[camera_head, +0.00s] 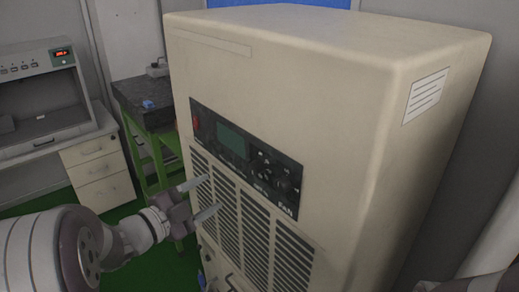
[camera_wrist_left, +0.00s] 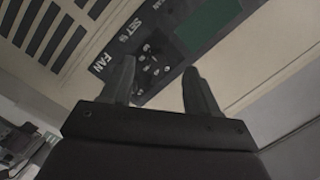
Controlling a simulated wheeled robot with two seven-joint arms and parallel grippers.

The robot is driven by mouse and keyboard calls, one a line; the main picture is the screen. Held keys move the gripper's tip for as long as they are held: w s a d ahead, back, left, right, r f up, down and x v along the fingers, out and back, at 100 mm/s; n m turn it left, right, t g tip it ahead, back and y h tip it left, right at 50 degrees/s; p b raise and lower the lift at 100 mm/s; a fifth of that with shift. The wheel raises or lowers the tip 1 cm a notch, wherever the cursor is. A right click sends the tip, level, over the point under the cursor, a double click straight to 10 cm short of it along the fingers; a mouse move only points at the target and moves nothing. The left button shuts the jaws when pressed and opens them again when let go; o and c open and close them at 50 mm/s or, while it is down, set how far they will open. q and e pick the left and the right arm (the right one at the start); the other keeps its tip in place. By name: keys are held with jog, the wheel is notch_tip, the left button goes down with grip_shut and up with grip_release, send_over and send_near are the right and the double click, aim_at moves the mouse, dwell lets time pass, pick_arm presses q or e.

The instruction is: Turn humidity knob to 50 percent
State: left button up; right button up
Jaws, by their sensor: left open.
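A beige cabinet (camera_head: 290,80) carries a black control panel (camera_head: 247,145) on its front. The panel has a green screen (camera_head: 232,139), a red switch (camera_head: 195,124) at its left and a dark dial area (camera_head: 272,170) with small white marks at its right. The knob itself and its setting are too small and dark to make out. My left gripper (camera_head: 201,199) is open and empty, below and left of the dial area, in front of the vents. In the left wrist view, the dial area (camera_wrist_left: 152,58) shows between and beyond the open fingers (camera_wrist_left: 158,68), apart from them.
Vent slats (camera_head: 240,210) fill the cabinet front below the panel. A white drawer unit (camera_head: 98,165) and a device with a red display (camera_head: 40,62) are further left.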

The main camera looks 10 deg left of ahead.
aim_at(253, 169)
pick_arm(q)
jog(key=s+d+r+m+h+p, duration=0.1)
jog(key=d+r+h, duration=0.1)
jog(key=d+r, duration=0.15)
jog(key=shift+y, duration=0.4)
jog(key=p+x, duration=0.1)
jog(key=x, duration=0.2)
jog(key=f+p+x, duration=0.1)
jog(key=x, duration=0.2)
jog(key=a+p+x, duration=0.1)
jog(key=x, duration=0.2)
jog(key=shift+w+a+f, duration=0.15)
jog(key=shift+w+f, duration=0.1)
jog(key=shift+w, duration=0.1)
jog(key=shift+w+d+r, duration=0.1)
jog(key=shift+w+d, duration=0.1)
jog(key=shift+d, duration=0.35)
jog(key=shift+w+a, duration=0.1)
jog(key=shift+w, duration=0.15)
jog(key=shift+c, duration=1.2)
jog(key=c, duration=0.8)
pick_arm(e)
jog(key=r, duration=0.1)
jog(key=s+r, duration=0.1)
jog(key=r, duration=0.2)
jog(key=shift+s+d+r, duration=0.1)
jog(key=shift+s+r, duration=0.2)
jog(key=shift+s, duration=0.1)
